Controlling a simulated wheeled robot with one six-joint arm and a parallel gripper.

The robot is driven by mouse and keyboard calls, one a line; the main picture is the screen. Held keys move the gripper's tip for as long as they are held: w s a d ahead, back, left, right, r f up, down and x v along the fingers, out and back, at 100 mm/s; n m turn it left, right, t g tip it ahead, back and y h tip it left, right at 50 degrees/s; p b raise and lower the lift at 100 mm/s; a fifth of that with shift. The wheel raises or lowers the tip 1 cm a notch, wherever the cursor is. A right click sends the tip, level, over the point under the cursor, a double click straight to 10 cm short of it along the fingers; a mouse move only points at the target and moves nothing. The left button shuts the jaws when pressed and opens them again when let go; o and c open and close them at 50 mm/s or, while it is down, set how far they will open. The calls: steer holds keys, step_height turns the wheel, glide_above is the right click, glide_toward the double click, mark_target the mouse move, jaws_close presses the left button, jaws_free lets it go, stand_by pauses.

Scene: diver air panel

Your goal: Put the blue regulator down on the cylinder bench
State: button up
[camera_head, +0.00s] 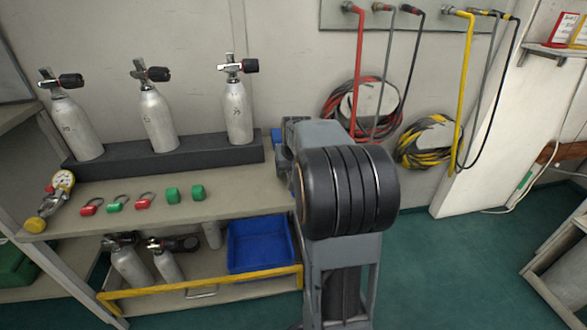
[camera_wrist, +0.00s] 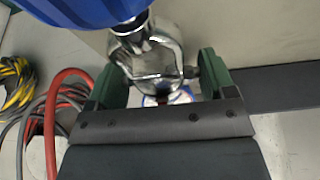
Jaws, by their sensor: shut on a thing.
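The blue regulator fills the top of the wrist view, with a blue rounded part (camera_wrist: 75,8) and a silver metal body (camera_wrist: 150,60). My gripper (camera_wrist: 155,66) has its green fingers on both sides of the metal body and is shut on it. In the head view my arm hides most of the gripper and regulator; a small blue patch (camera_head: 277,138) shows at the arm's left edge, probably the regulator. The cylinder bench (camera_head: 235,183) lies to the left of my arm, and its right end is partly hidden. I cannot tell the regulator's height above it.
Three cylinders (camera_head: 157,120) stand in a dark rack at the bench's back. Caps and tags (camera_head: 172,194) and a yellow regulator with a gauge (camera_head: 60,190) lie along its left front. The bench top right of the green caps looks clear. Hoses (camera_head: 357,80) hang on the wall.

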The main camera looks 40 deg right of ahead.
steer(key=shift+f, duration=0.35)
stand_by(0.8)
steer(key=o, duration=1.3)
steer(key=shift+f, duration=0.15)
steer(key=p+v, duration=0.5)
steer(key=v, duration=0.9)
